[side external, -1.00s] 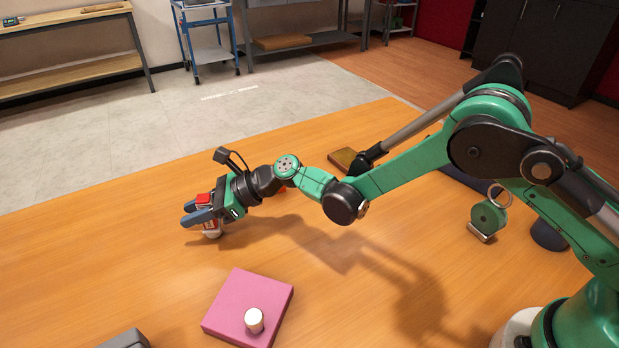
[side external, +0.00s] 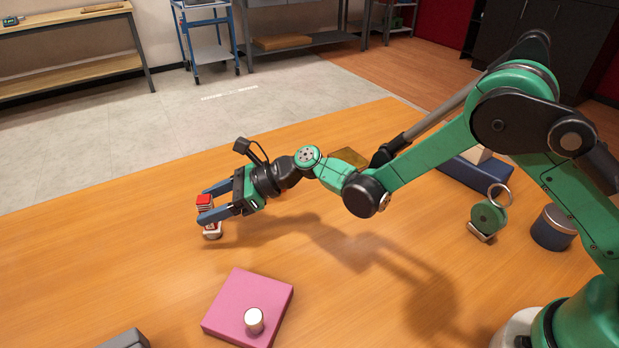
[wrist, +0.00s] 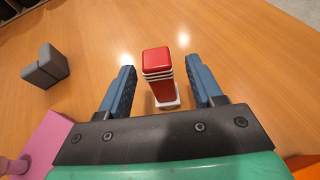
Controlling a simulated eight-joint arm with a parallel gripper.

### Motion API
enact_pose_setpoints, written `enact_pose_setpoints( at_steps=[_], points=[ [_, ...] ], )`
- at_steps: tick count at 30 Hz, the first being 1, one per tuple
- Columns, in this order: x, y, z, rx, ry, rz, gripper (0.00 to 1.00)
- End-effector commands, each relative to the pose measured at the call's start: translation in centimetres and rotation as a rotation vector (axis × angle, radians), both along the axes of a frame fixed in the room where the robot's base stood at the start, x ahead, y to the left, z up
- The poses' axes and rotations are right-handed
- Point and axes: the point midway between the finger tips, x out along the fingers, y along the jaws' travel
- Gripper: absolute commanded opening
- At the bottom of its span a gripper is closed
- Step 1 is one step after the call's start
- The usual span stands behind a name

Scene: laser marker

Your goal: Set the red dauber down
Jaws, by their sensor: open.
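The red dauber (side external: 205,201) has a red top, pale bands and a white base. It stands upright on the wooden table, near its left part in the side view. In the wrist view the dauber (wrist: 158,75) is between and a little beyond my fingertips, with a gap on each side. My gripper (side external: 213,204) is open, its two blue fingers reaching toward the dauber. In the wrist view the open fingers of my gripper (wrist: 160,80) touch nothing that I can see.
A pink block (side external: 232,300) with a white-topped cylinder (side external: 254,320) on it lies in front. A grey block (wrist: 45,68) is at left in the wrist view. A green round item (side external: 486,218), a dark blue canister (side external: 553,228) and a blue tray (side external: 470,172) are at right. The table around the dauber is clear.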

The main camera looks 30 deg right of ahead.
Motion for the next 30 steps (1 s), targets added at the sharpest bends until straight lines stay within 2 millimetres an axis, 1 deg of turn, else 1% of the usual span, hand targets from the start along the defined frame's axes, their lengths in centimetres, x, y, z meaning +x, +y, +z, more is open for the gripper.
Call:
enact_pose_setpoints(
  at_steps=[1, 3, 6, 9, 14, 17, 20, 23, 26, 30],
  points=[
    [-0.3, -1.2, 0.5, 0.000, 0.000, -0.004, 0.59],
    [-1.0, -2.6, 1.2, 0.000, 0.000, -0.004, 0.59],
    [-1.8, -4.5, 2.0, 0.000, 0.001, -0.004, 0.59],
    [-2.4, -5.9, 2.7, 0.001, 0.000, -0.002, 0.59],
    [-3.0, -7.2, 3.3, -0.004, -0.005, 0.000, 0.59],
    [-3.2, -8.0, 3.9, -0.058, -0.057, 0.014, 0.59],
    [-3.8, -9.2, 5.2, -0.200, -0.187, 0.058, 0.59],
    [-4.9, -11.3, 6.7, -0.424, -0.377, 0.144, 0.59],
    [-6.7, -13.7, 8.0, -0.675, -0.569, 0.274, 0.59],
    [-9.8, -17.4, 9.2, -1.021, -0.802, 0.512, 0.59]
  ],
)
